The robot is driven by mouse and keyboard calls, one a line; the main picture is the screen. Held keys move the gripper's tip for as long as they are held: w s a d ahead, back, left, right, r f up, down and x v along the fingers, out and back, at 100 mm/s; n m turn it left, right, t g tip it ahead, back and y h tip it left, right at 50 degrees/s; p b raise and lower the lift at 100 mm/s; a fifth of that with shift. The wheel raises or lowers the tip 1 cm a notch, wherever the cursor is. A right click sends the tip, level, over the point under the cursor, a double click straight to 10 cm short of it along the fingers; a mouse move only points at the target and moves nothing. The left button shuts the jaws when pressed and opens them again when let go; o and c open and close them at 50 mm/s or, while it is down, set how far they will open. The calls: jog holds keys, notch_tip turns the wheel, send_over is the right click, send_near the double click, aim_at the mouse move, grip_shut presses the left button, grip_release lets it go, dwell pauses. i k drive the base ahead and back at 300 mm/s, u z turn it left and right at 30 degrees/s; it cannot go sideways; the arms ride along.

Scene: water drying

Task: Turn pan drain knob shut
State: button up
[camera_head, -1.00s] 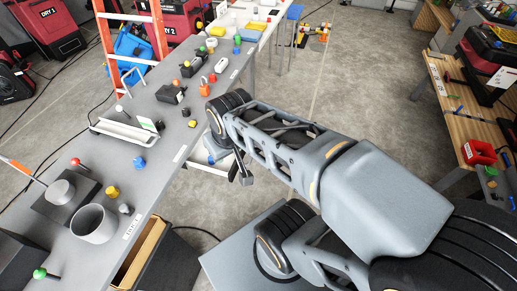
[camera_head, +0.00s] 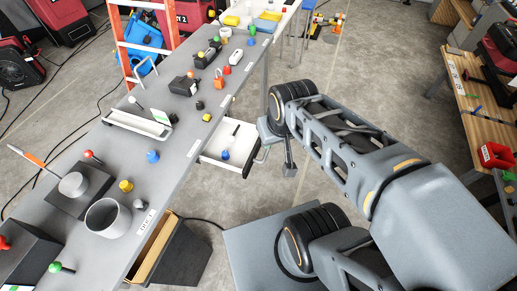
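A white pan-like tray (camera_head: 150,126) sits on the grey bench, with a small labelled card at its right end. A pale-tipped lever (camera_head: 134,101) stands at its back left. A blue knob (camera_head: 152,156) and a yellow knob (camera_head: 126,185) are on the bench in front of it. I cannot tell which of these is the pan drain knob. My gripper (camera_head: 289,170) hangs at the end of my arm, right of the bench and apart from all the knobs. It is small and seen end-on, so its fingers cannot be made out.
An open drawer (camera_head: 246,168) juts from the bench's right side, close left of my gripper. A grey cup (camera_head: 108,218), a red-tipped lever (camera_head: 91,155) and a green-tipped lever (camera_head: 57,267) stand at the near end. A dark bin (camera_head: 185,262) is below.

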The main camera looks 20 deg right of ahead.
aim_at(225, 155)
jog(key=u, duration=2.35)
jog(key=k, duration=0.95)
jog(key=z, duration=0.85)
jog(key=i, duration=0.5)
